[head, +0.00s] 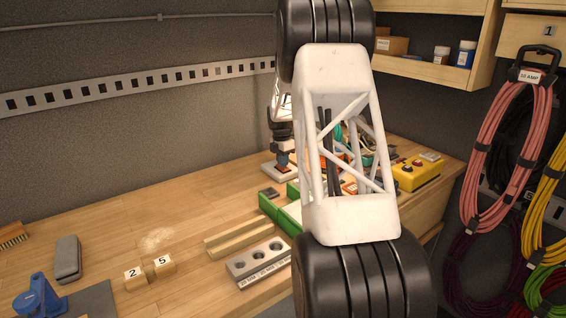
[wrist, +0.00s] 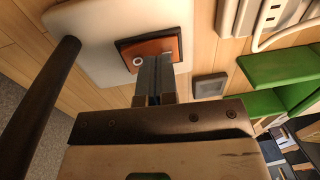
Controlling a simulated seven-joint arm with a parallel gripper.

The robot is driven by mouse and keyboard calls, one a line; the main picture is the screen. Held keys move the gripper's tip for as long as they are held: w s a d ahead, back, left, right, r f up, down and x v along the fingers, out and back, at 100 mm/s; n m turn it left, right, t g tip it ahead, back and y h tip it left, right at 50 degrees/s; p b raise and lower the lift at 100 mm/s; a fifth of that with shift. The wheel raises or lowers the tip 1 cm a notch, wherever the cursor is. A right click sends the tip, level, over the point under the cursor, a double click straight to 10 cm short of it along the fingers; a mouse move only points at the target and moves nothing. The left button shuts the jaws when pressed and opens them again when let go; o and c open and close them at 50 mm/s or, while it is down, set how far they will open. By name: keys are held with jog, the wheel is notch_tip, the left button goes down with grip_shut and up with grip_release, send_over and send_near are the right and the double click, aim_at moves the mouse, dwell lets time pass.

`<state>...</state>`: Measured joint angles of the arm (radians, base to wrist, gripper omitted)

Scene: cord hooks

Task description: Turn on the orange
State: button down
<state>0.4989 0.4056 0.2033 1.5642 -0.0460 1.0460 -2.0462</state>
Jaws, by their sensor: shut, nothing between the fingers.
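An orange rocker switch (wrist: 150,46) in a dark frame sits on a white plate (wrist: 95,38) in the wrist view. A small pale ring mark shows on its near left part. My gripper (wrist: 153,62) is shut and empty. Its fingertips are over the near edge of the switch; I cannot tell whether they touch it. In the head view, my gripper (head: 283,164) points down at the white plate (head: 268,168) on the bench, and the orange face cannot be made out there.
A dark rod (wrist: 50,95) rises left of the switch in the wrist view. A small grey square (wrist: 209,86) and green blocks (wrist: 275,72) lie to the right. A white power strip (wrist: 275,18) is beyond. In the head view, a yellow box (head: 417,174) stands at right.

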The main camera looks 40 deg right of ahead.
aim_at(284, 170)
notch_tip(284, 170, up, 10)
jog(key=s, duration=0.1)
jog(key=shift+s, duration=0.2)
dwell(0.3)
jog(key=shift+f, duration=0.1)
jog(key=shift+a, duration=0.1)
dwell(0.4)
jog(key=s+a+r+m+t, duration=0.1)
jog(key=s+a+r+m, duration=0.35)
jog(key=s+a, duration=0.7)
jog(key=s+a+r+m+t, duration=0.1)
jog(key=s+a+r+m, duration=0.45)
jog(key=a, duration=1.05)
jog(key=s+a+f+m, duration=0.1)
jog(key=s+a, duration=0.4)
jog(key=s, duration=0.5)
jog(key=s+a+f+m+t, duration=0.1)
jog(key=s+a+m, duration=0.3)
jog(key=s, duration=0.6)
jog(key=s+a+f+m, duration=0.3)
jog(key=s+a, duration=0.3)
jog(key=s, duration=0.4)
jog(key=shift+s+a+f+t, duration=0.15)
jog(key=shift+s+a+t, duration=0.05)
jog(key=shift+t, duration=0.1)
